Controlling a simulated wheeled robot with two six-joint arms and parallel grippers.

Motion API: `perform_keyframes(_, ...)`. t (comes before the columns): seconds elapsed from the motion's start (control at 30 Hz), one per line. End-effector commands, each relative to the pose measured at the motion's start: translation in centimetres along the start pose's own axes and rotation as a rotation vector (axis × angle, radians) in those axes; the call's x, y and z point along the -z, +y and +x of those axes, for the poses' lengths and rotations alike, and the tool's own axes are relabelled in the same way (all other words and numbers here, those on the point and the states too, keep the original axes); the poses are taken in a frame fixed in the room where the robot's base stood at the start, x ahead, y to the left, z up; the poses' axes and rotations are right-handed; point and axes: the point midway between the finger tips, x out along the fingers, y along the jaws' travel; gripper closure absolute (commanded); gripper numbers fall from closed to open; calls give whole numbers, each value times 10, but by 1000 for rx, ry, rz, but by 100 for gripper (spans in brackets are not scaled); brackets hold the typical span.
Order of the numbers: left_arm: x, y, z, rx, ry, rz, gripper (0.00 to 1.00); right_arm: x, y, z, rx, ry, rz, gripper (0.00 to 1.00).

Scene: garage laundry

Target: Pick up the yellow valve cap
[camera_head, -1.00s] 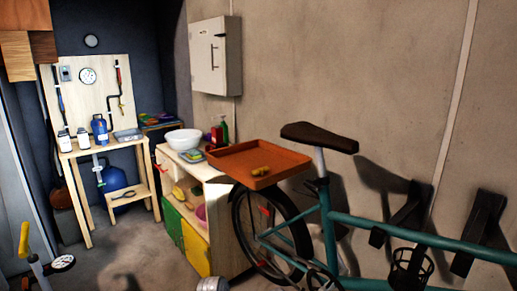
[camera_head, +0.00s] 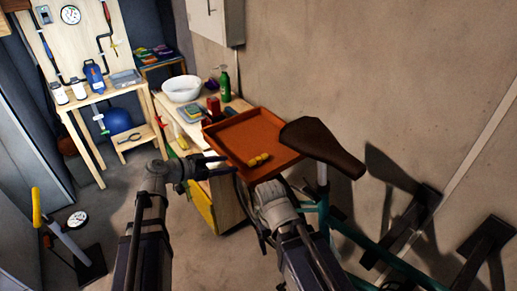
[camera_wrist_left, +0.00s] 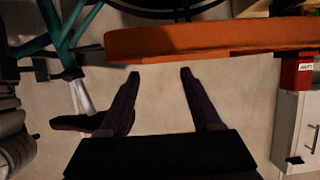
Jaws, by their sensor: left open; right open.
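The yellow valve cap (camera_head: 259,159) shows as a small, lumpy yellow shape lying on the orange tray (camera_head: 239,130), near its front edge. My left gripper (camera_head: 228,165) is open and empty, just left of the tray's front left side. In the left wrist view its two dark fingers (camera_wrist_left: 159,74) stand apart with nothing between them, and the tray's orange side (camera_wrist_left: 205,40) lies just past the tips. The cap is not seen in that view. My right gripper (camera_head: 266,190) is just in front of the tray, below the cap; its fingers are mostly hidden by its wrist.
A bicycle saddle (camera_head: 322,147) stands close at the tray's right. Behind the tray are a green bottle (camera_head: 225,86), a red container (camera_head: 213,105) and a white bowl (camera_head: 182,89) on the cabinet. A workbench (camera_head: 98,97) stands at the back left. Floor at left is partly open.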

Motion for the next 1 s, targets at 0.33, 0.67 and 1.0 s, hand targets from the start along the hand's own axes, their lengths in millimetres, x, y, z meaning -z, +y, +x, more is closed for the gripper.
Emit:
perform_keyframes(0.33,-4,-1,44,-3,-2,1,35,1,-2,20,0,0,0,16)
perform_keyframes(0.67,-1,1,61,-2,-2,-1,35,1,-2,24,0,0,0,16)
perform_keyframes(1.0,-4,0,92,-4,-3,1,35,2,-4,38,0,0,0,16)
